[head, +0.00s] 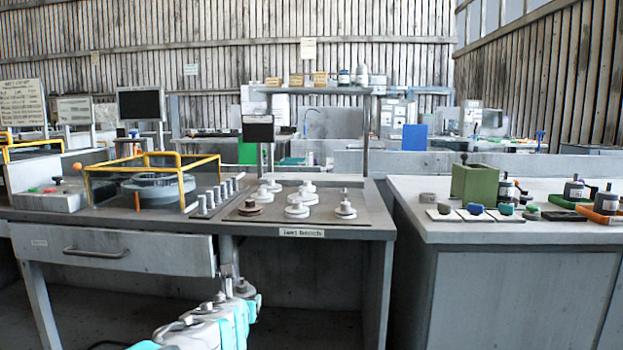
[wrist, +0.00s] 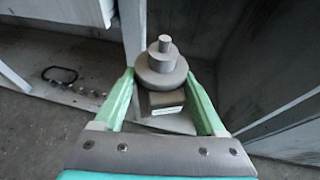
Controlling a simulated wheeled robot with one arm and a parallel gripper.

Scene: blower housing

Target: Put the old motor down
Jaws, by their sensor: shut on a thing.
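My gripper (wrist: 163,92) is shut on a grey stepped round piece with a short stub on top, apparently the old motor (wrist: 162,66). It sits upright between the two green fingers. A small brownish block with a pale front face (wrist: 164,102) shows just below it; I cannot tell whether it belongs to the motor. In the head view my gripper (head: 240,299) is low in front of the bench, below the top, with the motor (head: 243,287) at its tip. The grey bench (head: 372,226), labelled on its front edge, stands behind it.
Several pale stepped discs and one brown disc (head: 249,208) stand on the bench's dark mat. A yellow frame (head: 139,160) surrounds a round housing (head: 158,187) at left. The right-hand counter (head: 450,232) holds a green box (head: 472,182), pale pads and an orange tray (head: 598,215).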

